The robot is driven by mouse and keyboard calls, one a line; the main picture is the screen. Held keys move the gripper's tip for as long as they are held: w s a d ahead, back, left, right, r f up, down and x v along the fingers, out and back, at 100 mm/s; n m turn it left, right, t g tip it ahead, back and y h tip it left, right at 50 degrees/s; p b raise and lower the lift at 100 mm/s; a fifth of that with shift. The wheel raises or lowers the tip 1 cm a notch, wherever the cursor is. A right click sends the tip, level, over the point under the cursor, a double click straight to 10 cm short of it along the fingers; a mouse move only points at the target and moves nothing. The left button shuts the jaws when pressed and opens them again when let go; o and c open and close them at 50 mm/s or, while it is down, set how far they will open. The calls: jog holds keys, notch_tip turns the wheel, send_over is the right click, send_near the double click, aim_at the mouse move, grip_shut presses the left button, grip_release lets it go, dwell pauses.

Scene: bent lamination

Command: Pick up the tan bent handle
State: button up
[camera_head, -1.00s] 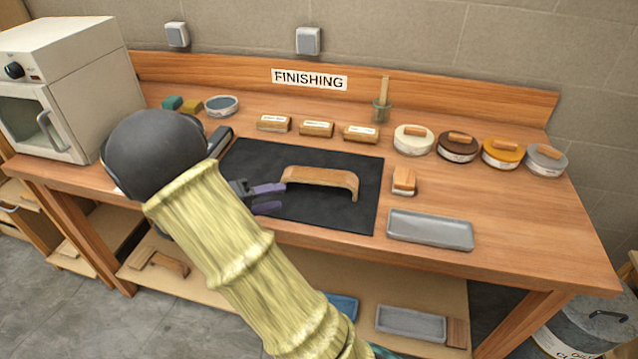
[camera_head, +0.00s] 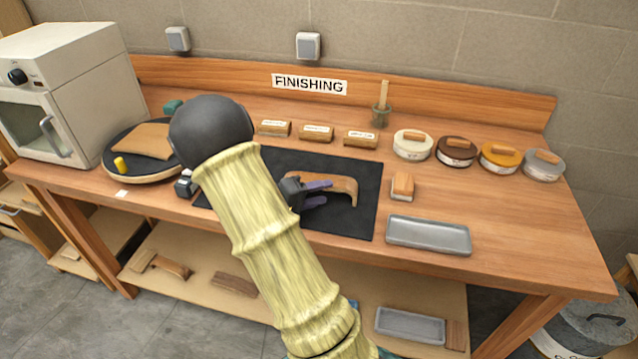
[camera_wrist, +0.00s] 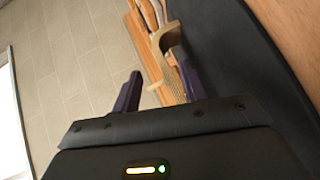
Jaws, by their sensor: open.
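The tan bent handle (camera_head: 342,184) lies on the black mat (camera_head: 362,216), arched with its ends bent down. In the head view my gripper (camera_head: 328,191) is at its left part, with the purple fingers overlapping it. In the wrist view the fingers (camera_wrist: 160,72) are spread open, and the handle (camera_wrist: 168,40) shows ahead, closer to the right finger. I cannot tell whether a finger touches it. The handle's left end is partly hidden by my gripper.
A grey tray (camera_head: 428,236) and a small wooden block (camera_head: 402,186) stand right of the mat. Several round tins, including a white one (camera_head: 412,146), line the back right. A round board (camera_head: 150,176) with a tan sheet is at the left, beside the white oven (camera_head: 70,90).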

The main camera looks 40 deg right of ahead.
aim_at(336, 190)
jog(key=shift+p+x, duration=0.7)
jog(key=shift+x, duration=1.9)
jog(key=shift+w, duration=0.1)
jog(key=c, duration=0.9)
